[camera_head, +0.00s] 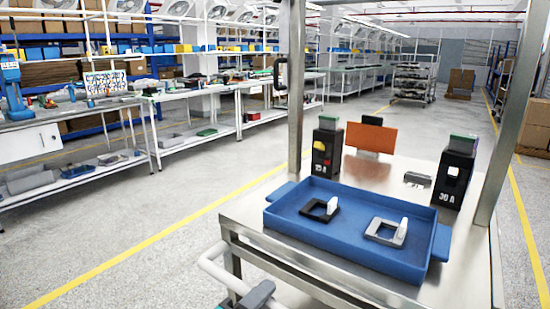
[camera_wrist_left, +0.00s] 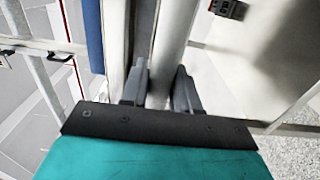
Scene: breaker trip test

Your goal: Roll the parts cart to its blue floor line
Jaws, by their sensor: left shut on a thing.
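My left gripper (camera_head: 250,297) is at the bottom edge of the head view, shut on a white tubular handle (camera_head: 213,268). In the left wrist view the two grey fingers (camera_wrist_left: 160,92) lie on either side of the white tube (camera_wrist_left: 172,45). The handle stands at the near left corner of a steel-topped bench or cart (camera_head: 245,212); I cannot tell whether the two are joined. The body and wheels below the handle are out of view. I see no blue floor line. My right gripper is not in view.
A blue tray (camera_head: 345,235) and two breaker units (camera_head: 325,150) (camera_head: 455,180) stand on the steel top between metal posts (camera_head: 296,90). Yellow lines (camera_head: 150,240) mark the grey floor. Workbenches (camera_head: 70,125) line the left; a rack (camera_head: 414,80) stands far back. The left floor aisle is clear.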

